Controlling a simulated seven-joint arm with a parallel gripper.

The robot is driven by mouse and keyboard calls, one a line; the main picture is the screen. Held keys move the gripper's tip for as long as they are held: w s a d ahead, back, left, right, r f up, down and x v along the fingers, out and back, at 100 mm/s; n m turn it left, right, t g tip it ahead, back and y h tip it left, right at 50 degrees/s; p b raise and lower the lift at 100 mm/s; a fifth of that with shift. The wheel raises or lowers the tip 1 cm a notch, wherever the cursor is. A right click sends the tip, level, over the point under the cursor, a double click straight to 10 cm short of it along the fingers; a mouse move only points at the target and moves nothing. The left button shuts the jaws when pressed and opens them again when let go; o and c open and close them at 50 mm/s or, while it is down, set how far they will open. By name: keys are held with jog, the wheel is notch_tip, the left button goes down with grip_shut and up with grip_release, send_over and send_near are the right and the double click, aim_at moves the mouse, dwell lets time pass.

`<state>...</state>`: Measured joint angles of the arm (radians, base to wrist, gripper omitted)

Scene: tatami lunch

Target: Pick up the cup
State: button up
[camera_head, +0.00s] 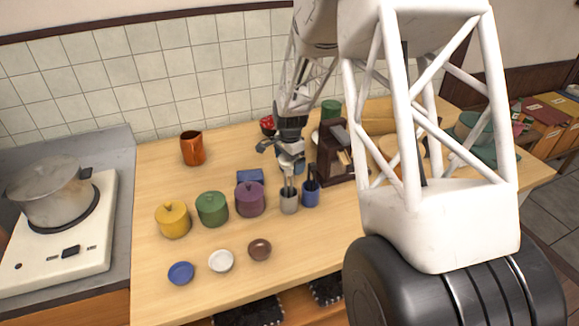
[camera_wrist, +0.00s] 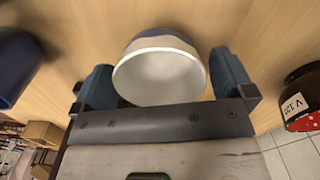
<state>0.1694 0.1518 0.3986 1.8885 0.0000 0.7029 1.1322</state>
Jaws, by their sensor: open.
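In the wrist view a cup (camera_wrist: 160,72) with a pale inside and a blue and white outside has its open mouth toward the camera. My gripper (camera_wrist: 166,86) is open, with one blue-grey finger on each side of the cup. A gap shows at the left finger; the right finger is close to the rim, and I cannot tell if it touches. In the head view my gripper (camera_head: 281,154) is low over the table behind the utensil holders, and I cannot make out the cup clearly there.
A grey utensil holder (camera_head: 289,203) and a blue one (camera_head: 310,196) stand in front of my gripper. A dark wooden rack (camera_head: 330,160) is close on the right. Yellow (camera_head: 173,222), green (camera_head: 212,211) and purple (camera_head: 250,201) lidded pots stand left. An orange mug (camera_head: 192,150) stands farther back.

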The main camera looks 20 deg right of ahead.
jog(key=c, duration=0.8)
jog(key=shift+r, duration=0.1)
jog(key=shift+c, duration=0.2)
notch_tip(320, 180, up, 10)
dwell(0.4)
dwell(0.4)
